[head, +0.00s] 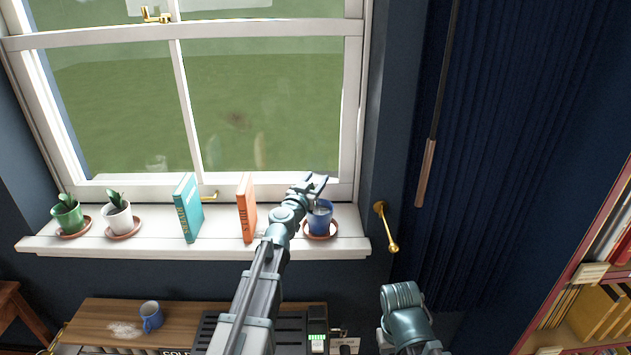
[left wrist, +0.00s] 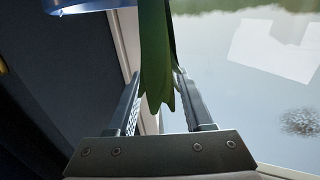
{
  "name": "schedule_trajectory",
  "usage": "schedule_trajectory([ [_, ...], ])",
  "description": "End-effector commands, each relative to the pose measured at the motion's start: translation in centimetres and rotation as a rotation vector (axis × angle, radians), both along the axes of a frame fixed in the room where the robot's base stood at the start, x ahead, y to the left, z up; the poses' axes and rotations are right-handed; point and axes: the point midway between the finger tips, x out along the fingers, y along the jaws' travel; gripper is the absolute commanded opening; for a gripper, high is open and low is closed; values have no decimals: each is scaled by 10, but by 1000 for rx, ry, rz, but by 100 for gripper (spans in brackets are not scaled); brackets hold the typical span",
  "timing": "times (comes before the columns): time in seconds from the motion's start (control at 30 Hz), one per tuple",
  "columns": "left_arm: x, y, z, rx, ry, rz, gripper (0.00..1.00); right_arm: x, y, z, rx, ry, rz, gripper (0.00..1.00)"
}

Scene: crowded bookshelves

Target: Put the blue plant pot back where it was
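The blue plant pot (head: 320,219) stands upright on a terracotta saucer (head: 320,236) at the right end of the white windowsill. My left gripper (head: 316,184) is just above the pot and partly covers it. In the left wrist view, the gripper's two fingers (left wrist: 160,105) are apart, with the plant's green leaves (left wrist: 157,60) hanging between them. The blue rim of the pot (left wrist: 90,4) shows at the top left there. The fingers do not grip the pot. My right gripper is not in view; only part of my right arm shows in the head view.
An orange book (head: 246,209), a teal book (head: 187,208), a white pot (head: 117,219) and a green pot (head: 68,216) stand further left on the sill (head: 280,252). A blue mug (head: 152,317) is on the wooden top below. A brass hook (head: 388,228) is on the wall.

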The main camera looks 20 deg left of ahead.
Motion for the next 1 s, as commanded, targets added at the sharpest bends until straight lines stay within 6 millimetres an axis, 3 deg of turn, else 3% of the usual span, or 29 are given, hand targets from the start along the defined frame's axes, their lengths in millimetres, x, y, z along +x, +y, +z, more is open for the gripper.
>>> schedule_trajectory([
  [0.47,-6,1,2,0,0,0,55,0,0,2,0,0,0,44],
  [0.67,-33,3,2,0,0,1,55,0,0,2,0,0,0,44],
  [1.0,-102,11,2,0,0,1,55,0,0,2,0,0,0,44],
])
